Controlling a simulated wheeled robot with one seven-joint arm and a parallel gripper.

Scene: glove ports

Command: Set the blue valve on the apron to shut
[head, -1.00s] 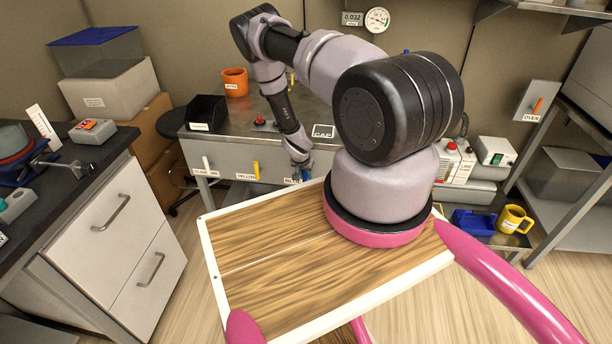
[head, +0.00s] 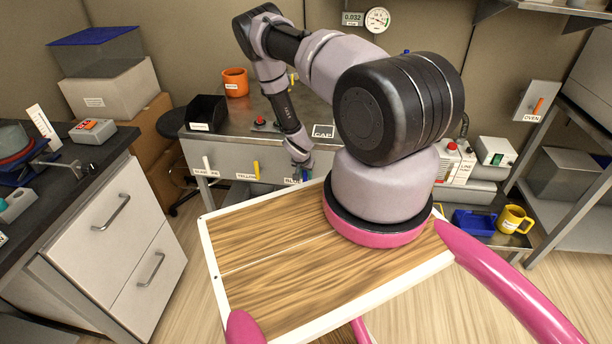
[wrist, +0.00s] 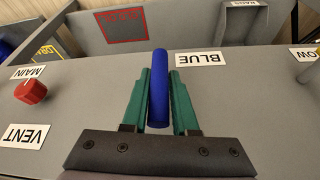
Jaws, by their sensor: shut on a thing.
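The blue valve's handle (wrist: 159,88) shows in the wrist view as a blue bar on the grey apron (wrist: 235,85), beside the upside-down BLUE label (wrist: 201,59). My gripper (wrist: 160,85) has its green fingers shut on the bar, one along each side. In the head view the gripper (head: 303,168) is at the front apron of the far bench, and the blue handle (head: 306,176) is small and partly hidden by it. The bar looks roughly upright there, but its exact angle is hard to tell.
A yellow handle (head: 256,170) and a whitish handle (head: 207,164) sit on the same apron to the left. In the wrist view a red MAIN knob (wrist: 31,91) and a VENT label (wrist: 24,135) are at the left.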

